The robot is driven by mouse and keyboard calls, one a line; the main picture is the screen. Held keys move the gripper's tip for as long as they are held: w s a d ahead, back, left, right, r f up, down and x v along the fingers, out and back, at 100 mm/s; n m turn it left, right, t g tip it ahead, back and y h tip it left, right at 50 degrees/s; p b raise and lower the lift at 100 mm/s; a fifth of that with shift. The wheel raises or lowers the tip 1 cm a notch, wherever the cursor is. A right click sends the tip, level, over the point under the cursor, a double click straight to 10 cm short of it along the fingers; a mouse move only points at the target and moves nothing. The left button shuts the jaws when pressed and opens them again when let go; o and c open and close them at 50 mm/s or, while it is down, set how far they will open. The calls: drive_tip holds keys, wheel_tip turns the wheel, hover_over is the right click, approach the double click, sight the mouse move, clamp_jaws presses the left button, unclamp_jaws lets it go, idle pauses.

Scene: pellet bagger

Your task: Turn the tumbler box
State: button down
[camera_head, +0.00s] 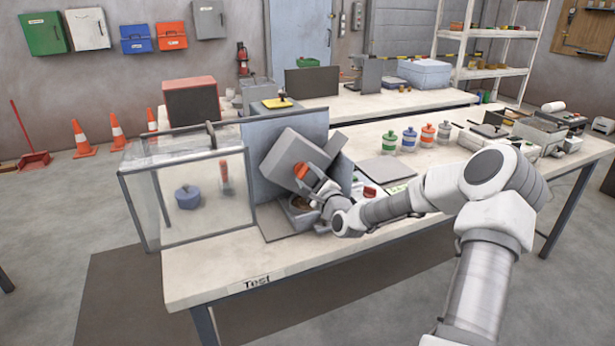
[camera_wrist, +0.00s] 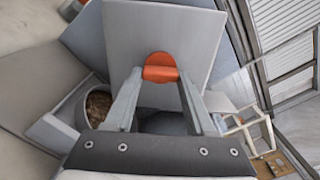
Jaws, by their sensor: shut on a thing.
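The tumbler box (camera_head: 289,158) is a grey box standing tilted in front of a blue-grey back panel on the table. It carries an orange knob (camera_head: 301,171) on its side. My gripper (camera_head: 311,183) is at this knob, with its fingers closed about it. In the wrist view the knob (camera_wrist: 160,68) sits between the two fingertips (camera_wrist: 160,82), in front of the grey face of the box (camera_wrist: 158,30). A grey bin (camera_head: 298,212) with brown pellets stands below the box, and the pellets also show in the wrist view (camera_wrist: 97,106).
A clear case (camera_head: 205,200) holding a blue object stands left of the tumbler. Several small bottles (camera_head: 409,138) stand behind my arm to the right. A flat grey plate (camera_head: 385,169) lies nearby. The table front (camera_head: 225,275) is clear.

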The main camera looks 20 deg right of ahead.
drive_tip(key=shift+c, duration=1.2)
unclamp_jaws()
drive_tip(key=shift+s, duration=0.1)
drive_tip(key=s+p, duration=0.1)
drive_tip(key=s, duration=1.6)
drive_tip(key=shift+s+d, duration=0.15)
drive_tip(key=shift+d, duration=0.15)
